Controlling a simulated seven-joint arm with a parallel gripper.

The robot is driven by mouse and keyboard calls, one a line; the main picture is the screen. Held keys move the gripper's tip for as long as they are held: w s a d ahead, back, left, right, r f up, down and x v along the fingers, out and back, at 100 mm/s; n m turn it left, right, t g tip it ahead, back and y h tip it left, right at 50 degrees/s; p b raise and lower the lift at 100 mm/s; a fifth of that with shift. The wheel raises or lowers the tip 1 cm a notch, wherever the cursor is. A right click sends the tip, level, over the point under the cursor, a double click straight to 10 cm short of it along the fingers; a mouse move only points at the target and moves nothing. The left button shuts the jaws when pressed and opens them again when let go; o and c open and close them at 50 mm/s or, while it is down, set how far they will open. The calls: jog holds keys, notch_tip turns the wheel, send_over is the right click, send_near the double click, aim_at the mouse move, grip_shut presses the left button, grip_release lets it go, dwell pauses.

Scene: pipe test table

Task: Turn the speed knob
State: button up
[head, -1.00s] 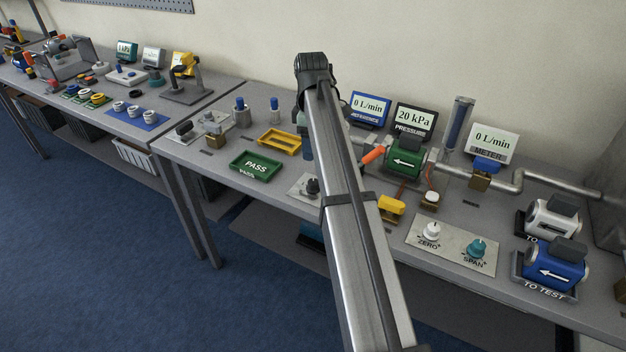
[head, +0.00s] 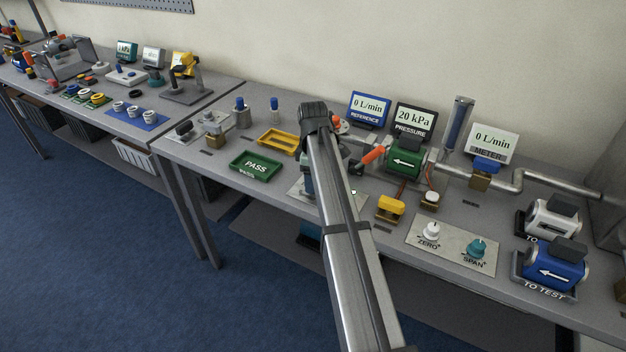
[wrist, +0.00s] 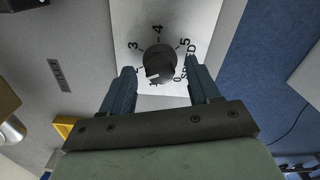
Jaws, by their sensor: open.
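The speed knob (wrist: 159,63) is a dark round knob with a white pointer mark, on a pale plate (wrist: 203,22) printed with numbers and the word SPEED. Its pointer faces the lower left in the wrist view, near the 1. My gripper (wrist: 162,76) is open, with one blue finger on each side of the knob's near side. I see gaps between the fingers and the knob; the height above it is hard to tell. In the head view my arm hides the knob, and only part of its plate (head: 299,189) shows.
A green PASS tray (head: 256,166) and a yellow tray (head: 279,141) lie to the left. A yellow-topped block (head: 390,208), a green pump (head: 405,161) and the ZERO/SPAN panel (head: 451,246) stand to the right. The table's front edge is close.

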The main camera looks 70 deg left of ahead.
jog(key=shift+f, duration=0.5)
jog(key=shift+c, duration=0.3)
jog(key=c, duration=1)
